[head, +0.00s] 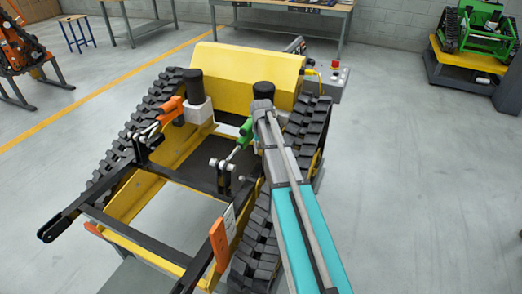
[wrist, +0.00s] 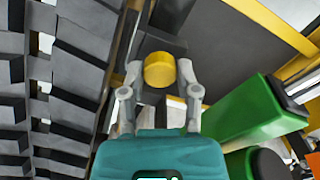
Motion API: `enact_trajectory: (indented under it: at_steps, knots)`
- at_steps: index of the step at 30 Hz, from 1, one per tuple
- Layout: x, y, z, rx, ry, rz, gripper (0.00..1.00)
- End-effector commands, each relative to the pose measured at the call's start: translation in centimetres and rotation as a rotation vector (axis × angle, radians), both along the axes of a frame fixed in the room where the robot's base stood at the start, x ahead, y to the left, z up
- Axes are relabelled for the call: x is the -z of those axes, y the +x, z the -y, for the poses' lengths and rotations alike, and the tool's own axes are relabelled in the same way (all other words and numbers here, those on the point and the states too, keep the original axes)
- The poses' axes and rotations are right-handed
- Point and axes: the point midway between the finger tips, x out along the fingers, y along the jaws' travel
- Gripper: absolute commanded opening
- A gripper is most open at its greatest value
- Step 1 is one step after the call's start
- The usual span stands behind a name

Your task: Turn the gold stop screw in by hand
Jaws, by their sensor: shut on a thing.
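The gold stop screw (wrist: 160,70) shows as a short round gold knob in the wrist view, in front of a dark plate. My gripper (wrist: 159,74) has its two grey fingers on either side of the knob, shut on it. The finger pads sit at its left and right edges. In the head view my teal and grey arm reaches over the right side of the tracked carrier, and the screw and my fingertips are hidden there.
A green part (wrist: 235,118) lies close to the right of my gripper. Black track pads (wrist: 75,95) run close on the left. In the head view, the yellow carrier hood (head: 245,75) stands behind, with orange levers (head: 170,108) to the left.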

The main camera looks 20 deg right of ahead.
Motion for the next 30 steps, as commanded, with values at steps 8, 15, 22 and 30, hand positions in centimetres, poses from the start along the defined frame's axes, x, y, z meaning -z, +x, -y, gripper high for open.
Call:
enact_trajectory:
  at_steps: [8,15,22,30]
  knots:
    - [0.01,-0.02,0.02,0.063,0.000,0.000,0.07]
    - [0.01,-0.02,0.02,0.246,0.000,0.000,0.07]
    - [0.01,-0.02,0.05,0.428,0.000,0.000,0.07]
    - [0.00,-0.02,0.06,0.640,0.000,0.000,0.07]
